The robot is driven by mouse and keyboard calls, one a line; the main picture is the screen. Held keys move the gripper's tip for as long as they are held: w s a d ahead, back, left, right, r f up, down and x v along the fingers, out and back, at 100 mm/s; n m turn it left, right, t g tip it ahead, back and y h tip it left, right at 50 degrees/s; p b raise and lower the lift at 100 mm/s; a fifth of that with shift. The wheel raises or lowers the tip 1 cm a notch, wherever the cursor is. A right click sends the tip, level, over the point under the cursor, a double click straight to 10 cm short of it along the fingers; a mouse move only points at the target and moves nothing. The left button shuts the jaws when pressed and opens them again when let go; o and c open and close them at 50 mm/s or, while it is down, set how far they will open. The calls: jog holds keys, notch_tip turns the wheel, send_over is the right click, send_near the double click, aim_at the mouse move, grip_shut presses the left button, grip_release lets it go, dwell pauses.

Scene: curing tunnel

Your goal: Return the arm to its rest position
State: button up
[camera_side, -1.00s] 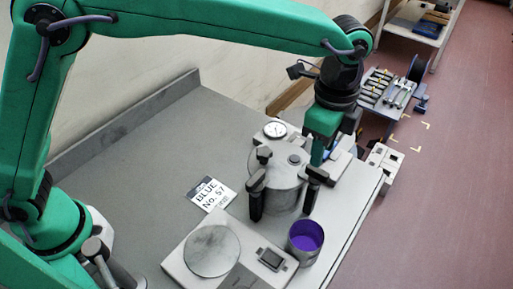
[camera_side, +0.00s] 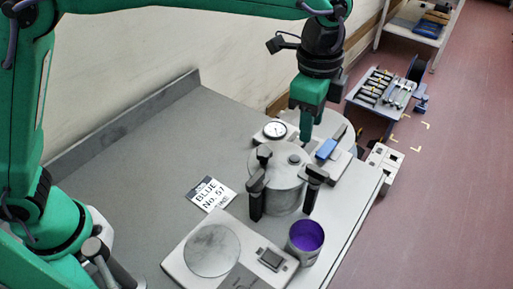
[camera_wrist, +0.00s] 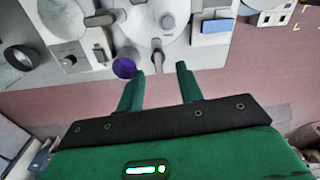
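My green arm reaches in from the left in the side view, and my gripper (camera_side: 307,138) points down above the far side of the grey lidded pot (camera_side: 275,172). In the wrist view my gripper (camera_wrist: 161,72) has its two fingers apart with nothing between them. The pot also shows in the wrist view (camera_wrist: 145,22), ahead of the fingers. No held object is visible.
A scale (camera_side: 182,268) and a cup of purple contents (camera_side: 306,237) stand at the bench's front. A "BLUE No. 57" card (camera_side: 210,195) lies left of the pot. A blue-topped block (camera_side: 326,149) sits beside my gripper. The bench's left part is clear.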

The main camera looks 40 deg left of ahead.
jog(key=s+a+r+n+t, duration=0.1)
jog(key=s+a+r+n, duration=0.15)
jog(key=a, duration=0.45)
jog(key=s+a+r+n+t, duration=0.1)
jog(key=a+r+n, duration=0.15)
jog(key=a, duration=0.35)
jog(key=s+a+r+n, duration=0.1)
jog(key=s+a+n, duration=0.15)
jog(key=a, duration=0.45)
jog(key=s+a+f+n+t, duration=0.1)
jog(key=s+a+f+n, duration=0.1)
jog(key=s+a+n, duration=0.2)
jog(key=s+a+f+n+t, duration=0.2)
jog(key=s+a+n, duration=0.3)
jog(key=s+a, duration=0.3)
jog(key=shift+a+f, duration=0.25)
jog(key=shift+f, duration=0.1)
